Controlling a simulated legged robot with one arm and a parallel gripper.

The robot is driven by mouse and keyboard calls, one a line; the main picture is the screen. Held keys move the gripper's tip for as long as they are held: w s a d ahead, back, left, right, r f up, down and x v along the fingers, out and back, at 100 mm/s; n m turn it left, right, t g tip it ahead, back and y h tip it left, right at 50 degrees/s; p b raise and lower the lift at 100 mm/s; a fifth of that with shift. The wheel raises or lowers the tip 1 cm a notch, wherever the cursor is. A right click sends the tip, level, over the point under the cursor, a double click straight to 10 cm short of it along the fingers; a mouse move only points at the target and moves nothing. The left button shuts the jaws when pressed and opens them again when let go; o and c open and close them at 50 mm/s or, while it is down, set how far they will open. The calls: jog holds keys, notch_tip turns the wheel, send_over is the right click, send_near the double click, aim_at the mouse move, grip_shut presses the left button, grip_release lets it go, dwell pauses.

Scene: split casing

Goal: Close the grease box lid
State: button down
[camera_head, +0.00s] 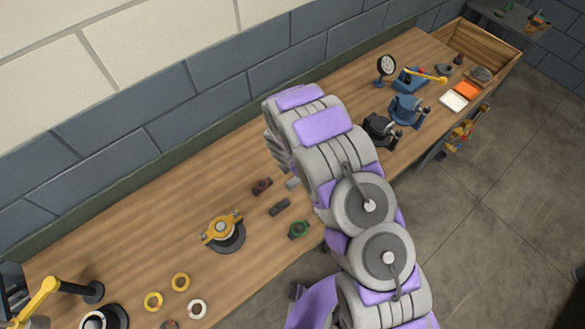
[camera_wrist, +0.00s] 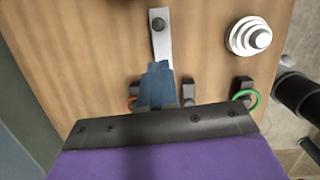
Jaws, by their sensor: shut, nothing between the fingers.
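I cannot clearly pick out the grease box or its lid in either view. In the wrist view my gripper (camera_wrist: 158,68) shows as blue fingers, shut and empty, over the wooden bench. In the head view my arm bends over the bench and hides the gripper and part of the bench.
A yellow-clamped round casing (camera_head: 222,229) stands on the bench (camera_head: 130,240), with a green part (camera_head: 299,230) nearby. The wrist view shows a stepped white disc (camera_wrist: 249,37) and a green ring (camera_wrist: 256,98).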

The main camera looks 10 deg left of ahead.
jog(key=shift+w+d+f+g+y+b, duration=0.2)
jog(key=shift+w+f+g+y+b, duration=0.1)
jog(key=shift+w+g+b, duration=0.15)
jog(key=shift+w+d+f+b, duration=0.1)
jog(key=shift+w+d+b, duration=0.25)
jog(key=shift+b, duration=0.5)
jog(key=shift+w+d+f+b, duration=0.1)
jog(key=shift+b, duration=0.55)
